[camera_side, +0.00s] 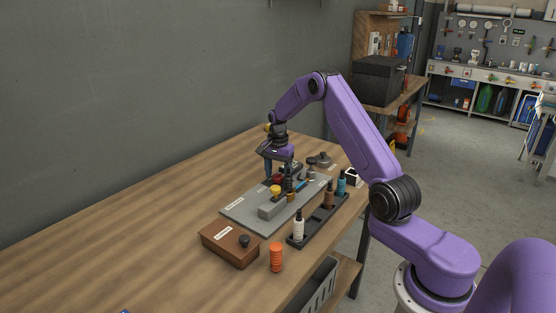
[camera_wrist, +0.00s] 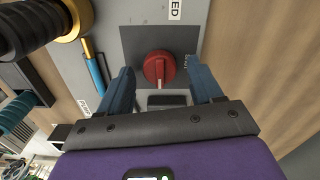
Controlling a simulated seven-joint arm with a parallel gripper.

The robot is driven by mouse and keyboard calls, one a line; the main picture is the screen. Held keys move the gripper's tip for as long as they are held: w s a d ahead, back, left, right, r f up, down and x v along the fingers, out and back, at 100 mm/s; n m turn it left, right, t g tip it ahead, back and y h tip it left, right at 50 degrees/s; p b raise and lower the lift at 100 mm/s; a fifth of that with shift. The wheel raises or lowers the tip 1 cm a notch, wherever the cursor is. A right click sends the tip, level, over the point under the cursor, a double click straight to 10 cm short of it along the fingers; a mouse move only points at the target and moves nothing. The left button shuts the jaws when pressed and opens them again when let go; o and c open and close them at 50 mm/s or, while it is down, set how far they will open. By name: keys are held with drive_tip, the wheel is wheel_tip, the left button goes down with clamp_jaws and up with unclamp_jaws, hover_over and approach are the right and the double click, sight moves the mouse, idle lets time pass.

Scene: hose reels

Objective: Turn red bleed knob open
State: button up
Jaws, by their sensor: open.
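The red bleed knob (camera_wrist: 159,67) is round with a raised bar across it. It sits on a dark square patch of the grey plate, with part of a label above it in the wrist view. My gripper (camera_wrist: 162,82) is open, with one blue finger on each side of the knob and visible gaps between. I cannot tell from this angle how far the fingertips reach down beside it. In the side view my gripper (camera_side: 276,172) points down over the grey plate (camera_side: 243,216), and the knob is small and partly hidden there.
A yellow knob (camera_side: 275,189) on a grey block stands close in front of my gripper. A dark rack holds several bottles, one white (camera_side: 298,226). A brown box (camera_side: 230,243) and an orange ribbed cylinder (camera_side: 276,257) stand nearer. The table's left side is clear.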

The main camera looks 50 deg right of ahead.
wheel_tip(320, 180, up, 17)
idle(0.5)
drive_tip(key=shift+r, duration=0.1)
